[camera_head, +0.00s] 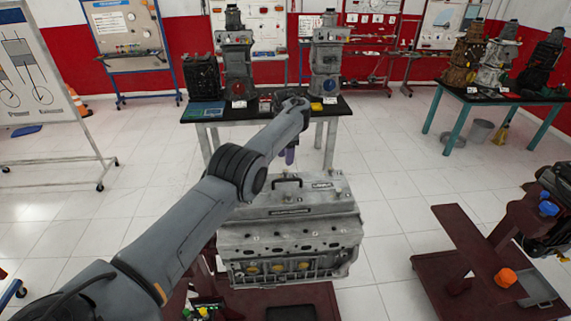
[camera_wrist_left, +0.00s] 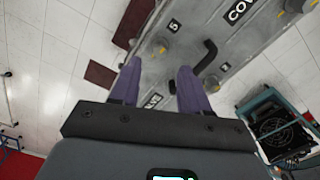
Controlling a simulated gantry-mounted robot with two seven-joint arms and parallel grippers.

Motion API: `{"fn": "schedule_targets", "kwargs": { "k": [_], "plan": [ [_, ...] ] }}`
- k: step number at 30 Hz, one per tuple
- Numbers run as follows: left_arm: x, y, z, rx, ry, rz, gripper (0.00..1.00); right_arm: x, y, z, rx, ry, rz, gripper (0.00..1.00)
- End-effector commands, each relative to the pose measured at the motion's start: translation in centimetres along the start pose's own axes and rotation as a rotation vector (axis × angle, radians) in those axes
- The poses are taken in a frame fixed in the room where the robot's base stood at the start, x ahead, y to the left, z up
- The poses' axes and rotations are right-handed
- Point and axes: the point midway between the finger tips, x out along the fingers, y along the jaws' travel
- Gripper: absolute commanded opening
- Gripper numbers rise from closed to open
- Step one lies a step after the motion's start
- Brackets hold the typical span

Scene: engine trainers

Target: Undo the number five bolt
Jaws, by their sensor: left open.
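The engine block (camera_head: 290,235) with a grey cover sits on a dark red stand in the head view. In the left wrist view the cover (camera_wrist_left: 200,20) carries a black handle (camera_wrist_left: 206,56) and small number labels. The number five label (camera_wrist_left: 173,26) lies close to a bolt (camera_wrist_left: 159,46) just beyond my fingertips. My left gripper (camera_wrist_left: 160,66) is open, its two purple fingers apart, with the bolt ahead of the gap. I cannot tell the height gap between them. In the head view the left gripper (camera_head: 290,157) hangs over the back of the engine. My right gripper is not in view.
A black-topped table (camera_head: 265,108) with engine parts stands behind the engine. Another engine on a dark red stand (camera_head: 465,265) is at the right. A green-legged table (camera_head: 500,95) stands at the back right. Tiled floor is clear between them.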

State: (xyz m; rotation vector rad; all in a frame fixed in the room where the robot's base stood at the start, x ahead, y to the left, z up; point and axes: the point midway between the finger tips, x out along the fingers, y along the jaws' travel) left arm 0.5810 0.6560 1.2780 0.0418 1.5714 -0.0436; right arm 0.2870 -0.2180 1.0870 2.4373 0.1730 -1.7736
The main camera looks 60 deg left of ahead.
Motion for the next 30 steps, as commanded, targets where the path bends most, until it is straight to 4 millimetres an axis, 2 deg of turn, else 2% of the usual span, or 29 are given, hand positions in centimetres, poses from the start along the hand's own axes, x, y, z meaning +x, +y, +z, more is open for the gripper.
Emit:
{"fn": "schedule_targets", "kwargs": {
  "k": [3, 10, 16, 30],
  "plan": [
    [-2.0, 0.0, 0.0, 0.0, -0.001, 0.0, 0.46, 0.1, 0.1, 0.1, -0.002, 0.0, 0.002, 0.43],
    [-4.5, 0.0, 0.0, 0.0, -0.001, 0.0, 0.46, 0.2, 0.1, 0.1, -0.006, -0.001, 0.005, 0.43],
    [-5.1, 0.0, 0.0, 0.0, 0.001, -0.001, 0.46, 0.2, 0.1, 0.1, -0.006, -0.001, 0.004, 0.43],
    [-5.1, 0.0, 0.0, 0.0, 0.0, -0.001, 0.46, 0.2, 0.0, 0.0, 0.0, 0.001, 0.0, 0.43]
  ]
}}
